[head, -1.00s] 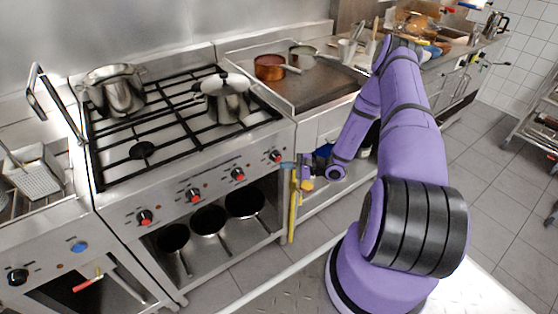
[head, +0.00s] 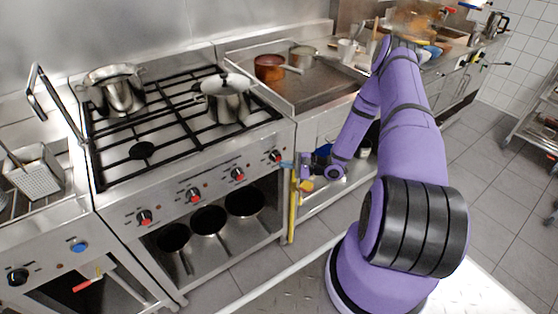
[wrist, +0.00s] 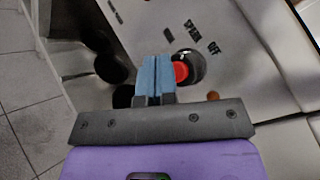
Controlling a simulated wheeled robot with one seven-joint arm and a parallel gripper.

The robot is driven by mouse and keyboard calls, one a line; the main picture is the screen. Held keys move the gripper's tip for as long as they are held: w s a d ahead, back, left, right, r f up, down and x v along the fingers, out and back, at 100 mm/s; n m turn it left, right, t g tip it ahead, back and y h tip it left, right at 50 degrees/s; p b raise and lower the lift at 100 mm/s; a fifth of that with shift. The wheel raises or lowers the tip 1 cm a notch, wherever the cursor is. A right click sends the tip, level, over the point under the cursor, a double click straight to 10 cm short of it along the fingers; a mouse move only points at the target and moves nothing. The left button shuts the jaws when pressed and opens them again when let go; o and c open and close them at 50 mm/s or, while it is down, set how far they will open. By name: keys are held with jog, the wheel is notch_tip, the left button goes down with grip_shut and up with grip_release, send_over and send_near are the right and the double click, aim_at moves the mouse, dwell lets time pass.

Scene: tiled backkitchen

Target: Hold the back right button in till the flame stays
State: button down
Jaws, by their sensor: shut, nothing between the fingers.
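My gripper (head: 286,164) is shut and empty, its blue fingertips close beside the rightmost red knob (head: 276,156) on the stove's front panel. In the wrist view the fingertips (wrist: 155,75) overlap the left edge of the red knob (wrist: 181,72), which sits on a black base with printed lettering next to it. I cannot tell whether they touch or press it. A small orange-brown dot (wrist: 213,95) is on the panel near the knob. The gas hob (head: 180,130) shows no visible flame; the back right burner is partly hidden by a lidded pot (head: 225,104).
Another steel pot (head: 115,92) stands at the back left of the hob. Three more red knobs line the panel, one at its left end (head: 145,217). Pans hang or lie in the open shelf below. A yellow upright bar (head: 292,215) stands just below my gripper.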

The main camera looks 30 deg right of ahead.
jog(key=shift+w, duration=0.55)
dwell(1.7)
jog(key=shift+s, duration=0.15)
dwell(2.4)
jog(key=shift+s, duration=0.65)
jog(key=shift+s, duration=2.5)
